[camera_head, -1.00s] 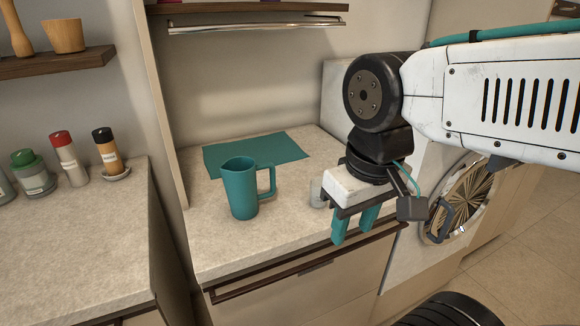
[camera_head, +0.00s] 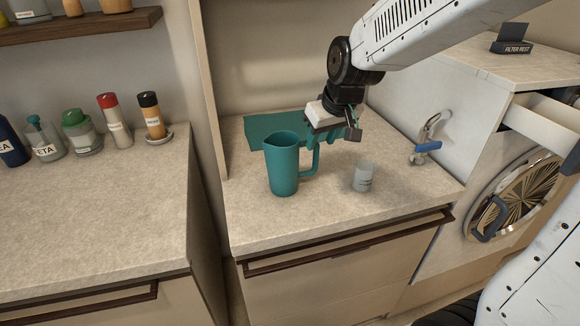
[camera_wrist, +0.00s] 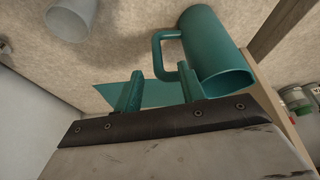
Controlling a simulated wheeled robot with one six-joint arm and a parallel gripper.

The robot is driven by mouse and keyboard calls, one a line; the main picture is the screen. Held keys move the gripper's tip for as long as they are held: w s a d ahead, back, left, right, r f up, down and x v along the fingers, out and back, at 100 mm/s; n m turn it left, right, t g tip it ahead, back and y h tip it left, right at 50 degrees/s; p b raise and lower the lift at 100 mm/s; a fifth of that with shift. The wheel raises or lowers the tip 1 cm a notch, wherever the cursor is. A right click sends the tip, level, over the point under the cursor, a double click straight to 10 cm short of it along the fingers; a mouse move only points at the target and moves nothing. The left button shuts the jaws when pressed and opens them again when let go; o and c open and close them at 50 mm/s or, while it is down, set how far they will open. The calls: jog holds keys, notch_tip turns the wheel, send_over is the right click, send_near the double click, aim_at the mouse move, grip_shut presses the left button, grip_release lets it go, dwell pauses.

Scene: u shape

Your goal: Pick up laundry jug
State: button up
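The teal laundry jug (camera_head: 281,168) stands upright on the counter, its handle on the right side. In the wrist view the jug (camera_wrist: 213,45) is at the upper right, with its handle toward the fingers. My gripper (camera_head: 332,139) is above the counter, just behind and to the right of the handle. In the wrist view its two teal fingers (camera_wrist: 160,83) are apart with nothing between them. They appear close to the handle but I cannot tell whether they touch it.
A small clear cup (camera_head: 363,177) stands right of the jug. A teal mat (camera_head: 262,129) lies behind it. A tap with a blue handle (camera_head: 427,147) is farther right. Bottles (camera_head: 115,122) stand on the left counter, beyond an upright panel (camera_head: 205,80). A drawer (camera_head: 550,122) is open at right.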

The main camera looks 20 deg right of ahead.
aim_at(318, 152)
jog(key=x, duration=0.6)
jog(key=shift+d+f, duration=0.2)
jog(key=shift+f, duration=0.05)
jog(key=shift+r, duration=0.1)
grip_shut()
